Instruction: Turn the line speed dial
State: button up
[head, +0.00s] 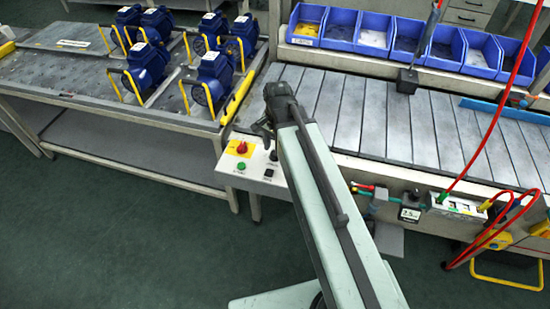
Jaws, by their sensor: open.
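A light control panel (228,167) sits at the front left corner of the slatted line. It carries a red stop button (241,147) on a yellow plate, a green button (241,166), and two small black knobs, an upper one (273,155) and a lower one (268,173). Their labels are too small to read, so I cannot tell which is the line speed dial. My gripper (262,132) is open and appears empty, just above the panel's back edge, up and left of the upper knob. My arm covers the panel's right side.
The slatted line (420,125) is mostly bare, with blue bins (340,28) behind it. A table (60,75) with several blue pumps (148,62) stands left. A black box (407,80) hangs over the line. Red hoses (495,130) run at right. Floor in front is clear.

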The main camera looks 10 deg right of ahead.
jog(key=shift+f, duration=0.65)
jog(key=shift+r, duration=0.15)
jog(key=shift+c, duration=0.3)
grip_shut()
jog(key=shift+n, duration=0.4)
jog(key=n, duration=0.5)
jog(key=shift+n, duration=0.3)
jog(key=n, duration=0.5)
jog(key=shift+n, duration=0.3)
